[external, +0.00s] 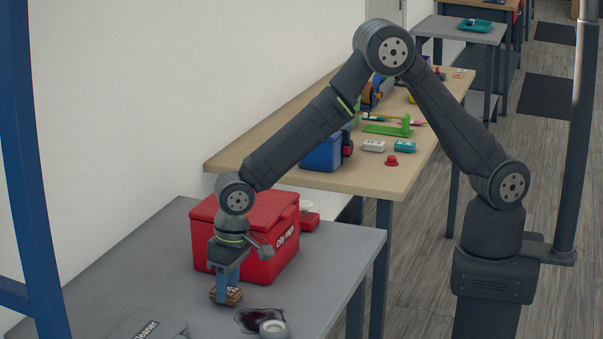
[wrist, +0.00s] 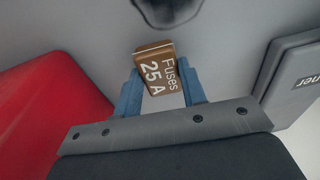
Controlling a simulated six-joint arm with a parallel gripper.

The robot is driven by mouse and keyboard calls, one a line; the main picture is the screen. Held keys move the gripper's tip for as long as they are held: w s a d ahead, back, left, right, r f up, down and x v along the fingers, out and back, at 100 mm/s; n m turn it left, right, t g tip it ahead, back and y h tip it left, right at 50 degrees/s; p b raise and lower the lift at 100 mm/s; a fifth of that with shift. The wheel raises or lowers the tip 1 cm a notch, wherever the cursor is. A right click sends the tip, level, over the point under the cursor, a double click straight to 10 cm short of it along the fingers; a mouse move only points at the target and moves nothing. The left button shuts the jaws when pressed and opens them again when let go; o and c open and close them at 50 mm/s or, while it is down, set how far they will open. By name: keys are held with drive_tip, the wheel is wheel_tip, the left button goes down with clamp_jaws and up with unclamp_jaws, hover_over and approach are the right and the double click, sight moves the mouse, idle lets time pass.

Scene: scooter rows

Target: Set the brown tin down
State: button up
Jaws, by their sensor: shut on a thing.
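The brown tin (wrist: 158,72) shows in the wrist view, lettered "Fuses 25 A". My gripper (wrist: 160,90) is shut on it, with a blue finger on each side. In the external view the tin (external: 227,296) is at the tips of my gripper (external: 228,284), low over the grey table (external: 330,262) in front of the red box. I cannot tell whether its underside touches the table.
A red box (external: 262,240) stands close behind my gripper. A grey case lettered "cleaner" (external: 145,326) is at front left. The table's right part is clear.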

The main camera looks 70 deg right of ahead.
sight(235, 289)
drive_tip(key=shift+f, duration=0.3)
drive_tip(key=shift+f, duration=0.1)
drive_tip(key=o, duration=1)
wheel_tip(235, 289, up, 12)
drive_tip(key=s, duration=0.1)
drive_tip(key=shift+d, duration=0.4)
drive_tip(key=shift+s, duration=0.1)
